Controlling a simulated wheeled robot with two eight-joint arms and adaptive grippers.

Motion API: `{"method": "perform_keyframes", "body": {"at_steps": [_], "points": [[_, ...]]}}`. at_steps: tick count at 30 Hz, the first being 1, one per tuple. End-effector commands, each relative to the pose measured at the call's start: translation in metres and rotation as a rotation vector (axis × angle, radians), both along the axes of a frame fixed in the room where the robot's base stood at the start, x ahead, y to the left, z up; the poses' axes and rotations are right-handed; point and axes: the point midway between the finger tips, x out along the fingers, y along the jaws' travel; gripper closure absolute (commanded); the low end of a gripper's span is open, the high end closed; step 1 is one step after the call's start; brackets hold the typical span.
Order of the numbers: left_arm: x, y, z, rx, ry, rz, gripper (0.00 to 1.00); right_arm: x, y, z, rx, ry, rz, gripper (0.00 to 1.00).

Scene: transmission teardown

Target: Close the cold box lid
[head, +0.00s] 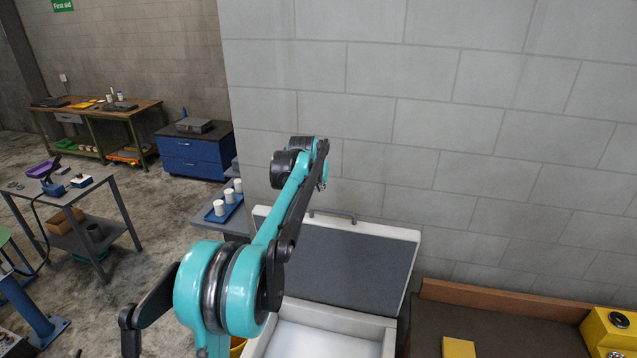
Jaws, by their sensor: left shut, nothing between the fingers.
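The cold box (340,318) is white and stands against the block wall at the lower middle of the head view. Its lid (357,265) is open and leans back toward the wall, its dark grey inner panel facing me. A grey bar handle (333,213) shows at the lid's top edge. My left arm reaches up across the box's left side and hides part of the lid and box. My left gripper (321,183) is shut and empty, above the lid's top edge near the handle. I cannot tell whether it touches the lid. My right gripper is out of view.
A dark bench (520,325) with a yellow block (458,347) and a yellow machine part (608,330) is right of the box. White cups on a blue tray (222,208) stand left of it. A blue cabinet (196,152) and workbenches are farther left.

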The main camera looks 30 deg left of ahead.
Motion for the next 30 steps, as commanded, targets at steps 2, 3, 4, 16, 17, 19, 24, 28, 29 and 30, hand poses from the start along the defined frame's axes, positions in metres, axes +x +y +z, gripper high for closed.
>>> {"method": "perform_keyframes", "body": {"at_steps": [2, 3, 4, 16, 17, 19, 24, 28, 29, 30], "points": [[0.011, 0.003, -0.012, 0.0, 0.0, 0.0, 1.0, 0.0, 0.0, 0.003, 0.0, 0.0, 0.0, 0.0], [0.015, 0.004, -0.018, 0.0, 0.0, 0.0, 1.0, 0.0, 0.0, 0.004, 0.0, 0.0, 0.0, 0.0], [0.019, 0.005, -0.023, 0.001, 0.0, -0.001, 1.0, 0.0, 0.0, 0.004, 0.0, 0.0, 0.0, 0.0], [-0.004, -0.001, -0.048, 0.0, 0.0, 0.0, 1.0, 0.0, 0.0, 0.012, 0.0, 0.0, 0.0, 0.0], [-0.005, -0.002, -0.049, 0.0, 0.0, 0.0, 1.0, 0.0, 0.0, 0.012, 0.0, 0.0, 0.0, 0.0], [-0.008, -0.002, -0.049, 0.0, 0.0, 0.0, 1.0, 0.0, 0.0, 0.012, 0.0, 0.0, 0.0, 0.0], [-0.009, -0.003, -0.05, 0.0, 0.0, 0.0, 1.0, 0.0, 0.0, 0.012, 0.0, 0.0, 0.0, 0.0], [-0.009, -0.003, -0.05, 0.0, 0.0, 0.0, 1.0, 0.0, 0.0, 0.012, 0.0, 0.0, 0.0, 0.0], [-0.009, -0.003, -0.05, 0.0, 0.0, 0.0, 1.0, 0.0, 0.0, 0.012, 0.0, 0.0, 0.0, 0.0], [-0.009, -0.003, -0.05, 0.0, -0.001, 0.0, 1.0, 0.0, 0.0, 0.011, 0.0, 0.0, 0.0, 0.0]]}}
